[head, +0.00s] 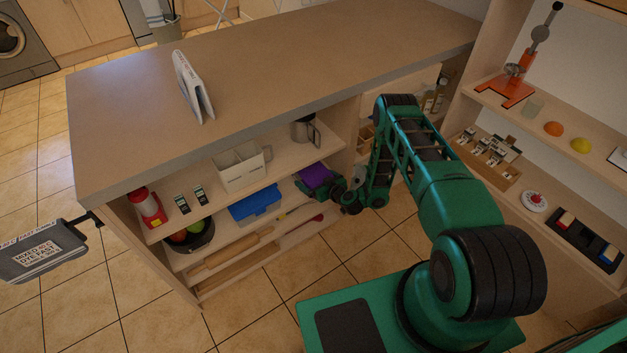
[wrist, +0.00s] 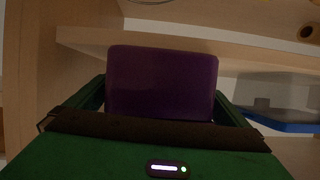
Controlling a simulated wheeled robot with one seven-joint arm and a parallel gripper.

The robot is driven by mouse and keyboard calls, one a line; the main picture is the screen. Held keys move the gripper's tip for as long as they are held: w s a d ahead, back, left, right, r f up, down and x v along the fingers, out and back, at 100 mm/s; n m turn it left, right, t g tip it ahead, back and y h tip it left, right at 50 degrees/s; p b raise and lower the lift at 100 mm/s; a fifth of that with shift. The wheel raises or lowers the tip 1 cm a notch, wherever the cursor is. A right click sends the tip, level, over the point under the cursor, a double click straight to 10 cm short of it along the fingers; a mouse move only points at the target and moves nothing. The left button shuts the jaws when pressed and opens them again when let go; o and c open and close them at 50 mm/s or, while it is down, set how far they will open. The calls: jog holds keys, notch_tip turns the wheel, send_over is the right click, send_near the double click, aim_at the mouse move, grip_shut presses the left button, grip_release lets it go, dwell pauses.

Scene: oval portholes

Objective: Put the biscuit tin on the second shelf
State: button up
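The biscuit tin appears to be the purple box (head: 315,177), which also fills the middle of the wrist view (wrist: 162,84). My gripper (head: 322,186) is at the front of the counter unit, near the right end of the shelf that holds a blue box. In the wrist view my gripper's green fingers (wrist: 160,100) stand on both sides of the tin, close against it. The tin looks level. Whether its underside touches the shelf (head: 285,206) is hidden.
The blue box (head: 255,204) sits left of the tin on the same shelf, and also shows in the wrist view (wrist: 270,118). A bowl of fruit (head: 190,236) is farther left. A metal mug (head: 305,131) and white holder (head: 241,166) stand on the shelf above. Rolling pins (head: 230,251) lie below.

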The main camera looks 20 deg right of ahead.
jog(key=v, duration=1.2)
dwell(0.3)
jog(key=shift+s, duration=0.1)
dwell(0.4)
